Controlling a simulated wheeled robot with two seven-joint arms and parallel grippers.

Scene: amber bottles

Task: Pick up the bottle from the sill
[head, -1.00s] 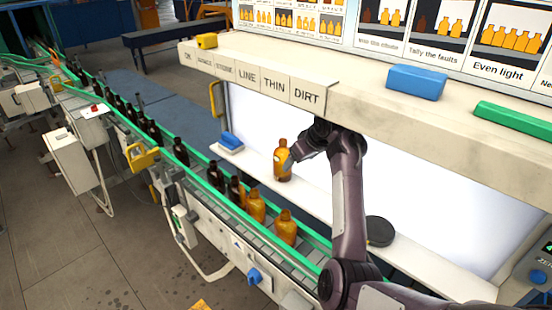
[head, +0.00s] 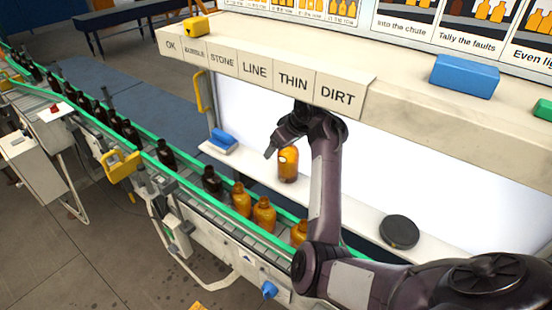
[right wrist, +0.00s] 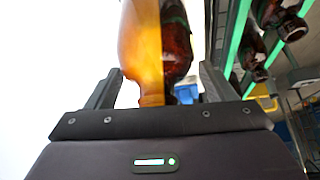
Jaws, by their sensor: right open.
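An amber bottle (head: 288,165) stands upright on the white sill (head: 345,205) in front of the bright panel. My right gripper (head: 277,147) is at its upper part in the head view, with one dark finger to the bottle's left. In the right wrist view the bottle (right wrist: 142,45) stands between the two spread fingers of my right gripper (right wrist: 160,76). My left gripper is out of view.
A conveyor with green rails (head: 185,192) carries several dark and amber bottles left of the sill. A blue block (head: 223,139) and a black round disc (head: 399,231) lie on the sill. A labelled ledge (head: 265,68) overhangs the arm.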

